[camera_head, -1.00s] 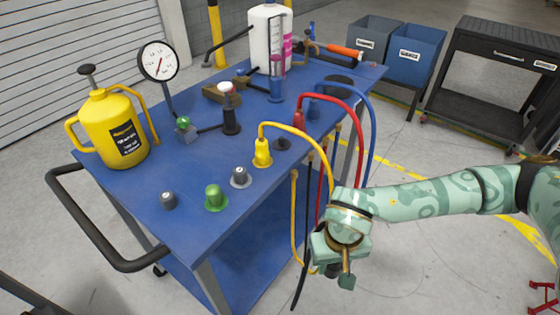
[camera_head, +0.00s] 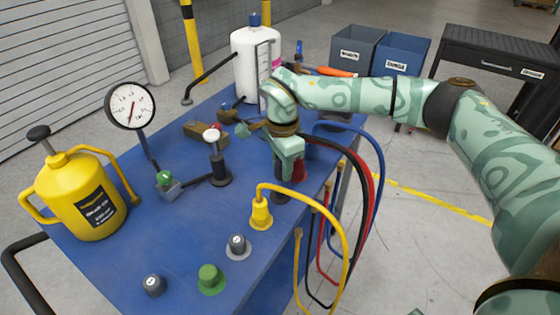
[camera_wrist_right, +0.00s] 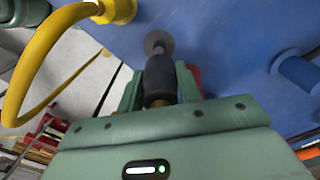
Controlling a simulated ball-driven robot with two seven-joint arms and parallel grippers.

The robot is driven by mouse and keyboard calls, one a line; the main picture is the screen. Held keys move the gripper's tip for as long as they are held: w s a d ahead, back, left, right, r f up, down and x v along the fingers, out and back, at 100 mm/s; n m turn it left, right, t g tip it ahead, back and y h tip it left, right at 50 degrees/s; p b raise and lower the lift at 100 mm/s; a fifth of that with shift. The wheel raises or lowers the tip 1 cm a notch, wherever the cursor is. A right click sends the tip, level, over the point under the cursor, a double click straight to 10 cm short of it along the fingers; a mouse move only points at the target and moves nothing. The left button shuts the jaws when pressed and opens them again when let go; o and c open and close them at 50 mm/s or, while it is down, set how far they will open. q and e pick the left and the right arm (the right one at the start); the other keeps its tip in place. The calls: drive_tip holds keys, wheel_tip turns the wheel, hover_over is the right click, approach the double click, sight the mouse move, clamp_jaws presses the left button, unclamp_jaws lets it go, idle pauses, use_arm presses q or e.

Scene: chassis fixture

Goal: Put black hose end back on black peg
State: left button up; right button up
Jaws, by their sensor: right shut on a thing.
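My right gripper (camera_head: 284,178) is above the blue cart top, pointing down, and shut on the black hose end (camera_wrist_right: 160,78). The hose end's dark sleeve is between the fingers in the right wrist view. A round grey base (camera_wrist_right: 158,43) shows at the sleeve's far end, in line with it. In the head view a dark piece (camera_head: 281,196) is directly below the fingertips, at the black peg's place. I cannot tell whether the hose end is on the peg or just above it. My left gripper is not in view.
The yellow hose end (camera_head: 261,214) stands on its peg nearby, its hose looping right. The red hose end (camera_head: 299,169) is close behind my fingers. Green (camera_head: 211,279) and grey (camera_head: 238,246) knobs are nearer. A gauge (camera_head: 130,105) and yellow can (camera_head: 88,205) are at left.

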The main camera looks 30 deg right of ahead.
wheel_tip(320, 180, down, 4)
drive_tip(key=b, duration=0.3)
drive_tip(key=shift+f, duration=0.15)
drive_tip(key=shift+r, duration=0.35)
drive_tip(key=shift+a+r+p, duration=0.1)
drive_tip(key=shift+a+p, duration=0.05)
drive_tip(key=shift+p, duration=0.3)
drive_tip(key=shift+a, duration=0.1)
drive_tip(key=shift+p, duration=0.4)
